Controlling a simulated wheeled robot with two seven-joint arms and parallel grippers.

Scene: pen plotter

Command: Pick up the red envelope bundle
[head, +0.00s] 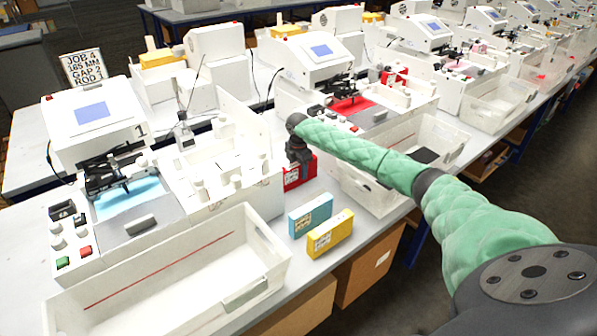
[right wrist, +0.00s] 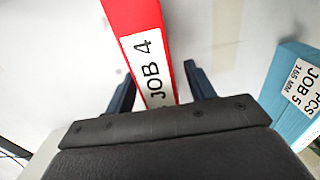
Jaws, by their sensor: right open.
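The red envelope bundle (head: 303,172) stands on the table between the first plotter and the white bin to its right; my right gripper partly hides it. In the right wrist view the bundle (right wrist: 133,22) has a white label reading JOB 4. My right gripper (head: 297,158) is at the bundle, reaching down from the right. In the right wrist view its two dark fingers (right wrist: 160,85) are apart, one on each side of the bundle, with gaps showing. I cannot tell how deep the fingers reach. My left gripper is not in view.
A blue bundle (head: 310,214) and a yellow bundle (head: 330,233) stand close in front. The blue one, marked JOB 5, shows in the right wrist view (right wrist: 283,85). White bins (head: 165,270) and (head: 448,140) flank them. A sign (head: 84,68) reads JOB 4.

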